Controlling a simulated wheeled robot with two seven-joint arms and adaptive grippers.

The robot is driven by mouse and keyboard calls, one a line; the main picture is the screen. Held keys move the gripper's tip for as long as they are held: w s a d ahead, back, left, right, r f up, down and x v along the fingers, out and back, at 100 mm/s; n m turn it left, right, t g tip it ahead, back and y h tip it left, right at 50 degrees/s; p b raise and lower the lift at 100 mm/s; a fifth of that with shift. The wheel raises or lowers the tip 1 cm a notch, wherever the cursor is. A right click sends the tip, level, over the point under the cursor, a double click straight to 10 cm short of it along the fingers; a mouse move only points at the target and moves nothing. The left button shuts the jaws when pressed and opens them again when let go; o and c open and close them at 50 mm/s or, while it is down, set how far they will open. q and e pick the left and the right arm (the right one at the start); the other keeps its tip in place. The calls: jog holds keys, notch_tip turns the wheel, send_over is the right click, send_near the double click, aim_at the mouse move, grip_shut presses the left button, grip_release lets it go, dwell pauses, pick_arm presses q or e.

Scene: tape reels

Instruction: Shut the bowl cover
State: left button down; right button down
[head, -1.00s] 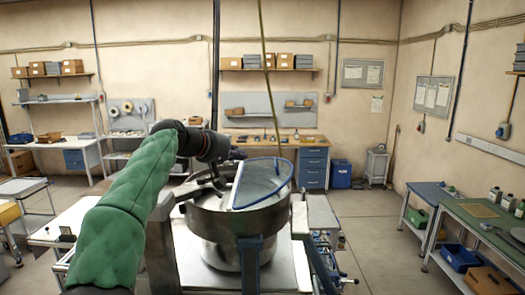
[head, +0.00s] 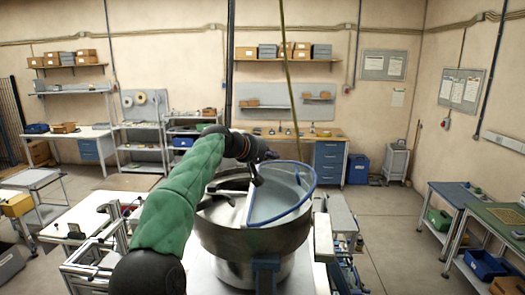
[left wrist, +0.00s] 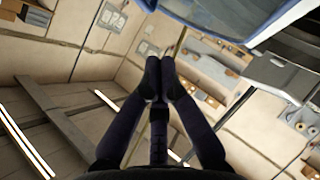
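The steel bowl (head: 229,238) stands in front of me on its stand. Its clear cover with a blue rim (head: 314,184) is over the right part of the bowl, its straight pale edge running across the middle. The blue rim rises above the bowl's far edge, so the cover looks tilted. My left gripper (head: 270,155) is at the far side of the bowl, beside the cover's upper left edge. In the left wrist view its fingertips (left wrist: 160,68) meet with nothing seen between them. A blue-edged part, probably the cover (left wrist: 245,22), is close above. My right gripper is out of view.
A dark curved bar (head: 228,186) lies inside the bowl's left part. A workbench with blue drawers (head: 328,163) stands behind. A green-topped table (head: 505,225) is at the right. The floor between the bowl and that table is open.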

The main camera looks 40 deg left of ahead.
aim_at(293, 182)
pick_arm(q)
jog(key=shift+w+d+f+b, duration=0.55)
jog(key=shift+w+d+f, duration=0.4)
jog(key=shift+w+f, duration=0.2)
jog(key=shift+w+d+f, duration=0.25)
jog(key=shift+w+d, duration=0.1)
jog(key=shift+w, duration=0.1)
jog(key=shift+w+d+f+m+g+p, duration=0.3)
jog(key=shift+d+f+g+p, duration=0.15)
jog(key=shift+p, duration=0.3)
jog(key=f, duration=0.1)
jog(key=b, duration=0.1)
jog(key=d+f, duration=0.1)
jog(key=shift+w+f+y, duration=0.3)
jog(key=shift+w+f, duration=0.05)
jog(key=shift+w, duration=0.05)
jog(key=shift+w+d+f+b, duration=0.2)
jog(key=shift+w+f+b, duration=0.1)
jog(key=shift+f+b, duration=0.2)
jog(key=shift+s+r, duration=0.1)
